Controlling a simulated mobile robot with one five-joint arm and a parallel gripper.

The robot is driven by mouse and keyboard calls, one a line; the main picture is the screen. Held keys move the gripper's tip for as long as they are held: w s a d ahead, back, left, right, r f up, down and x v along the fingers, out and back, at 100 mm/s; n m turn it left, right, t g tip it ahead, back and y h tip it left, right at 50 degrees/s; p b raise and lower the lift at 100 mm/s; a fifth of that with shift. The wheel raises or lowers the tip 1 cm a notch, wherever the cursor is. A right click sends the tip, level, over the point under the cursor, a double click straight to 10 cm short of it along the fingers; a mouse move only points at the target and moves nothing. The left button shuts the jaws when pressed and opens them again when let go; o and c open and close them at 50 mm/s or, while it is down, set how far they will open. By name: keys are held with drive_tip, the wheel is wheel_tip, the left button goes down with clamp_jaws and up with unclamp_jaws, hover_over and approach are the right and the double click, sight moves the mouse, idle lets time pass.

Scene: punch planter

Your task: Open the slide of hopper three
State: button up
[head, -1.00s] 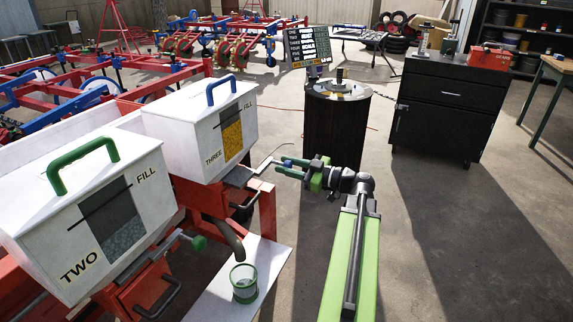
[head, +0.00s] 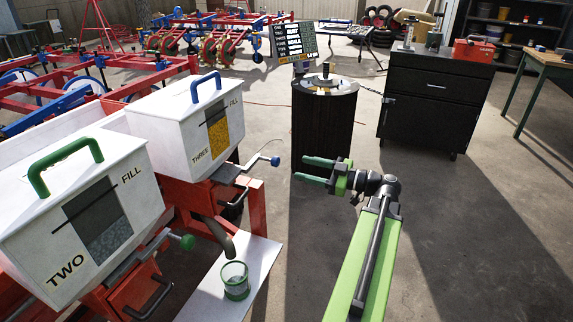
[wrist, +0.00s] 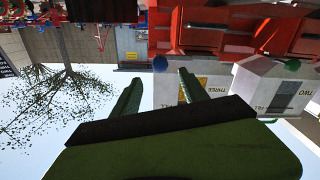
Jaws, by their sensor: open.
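Hopper three (head: 165,130) is a white box with a blue handle, a yellow window and the word THREE. Below its front edge a grey slide plate (head: 228,172) sticks out, with a rod ending in a blue knob (head: 275,161). My gripper (head: 303,170) is open and empty, its green fingers pointing left at the knob, with a small gap between in the head view. In the upside-down wrist view, the blue knob (wrist: 160,63) shows between and beyond the two fingertips. Hopper three (wrist: 205,85) is partly hidden there by a finger.
Hopper two (head: 60,225), with a green knob (head: 187,242), stands at the left front. Floor at right is free.

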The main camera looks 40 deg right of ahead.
drive_tip(key=v, duration=0.6)
drive_tip(key=shift+s, duration=0.3)
drive_tip(key=shift+s+d, duration=0.1)
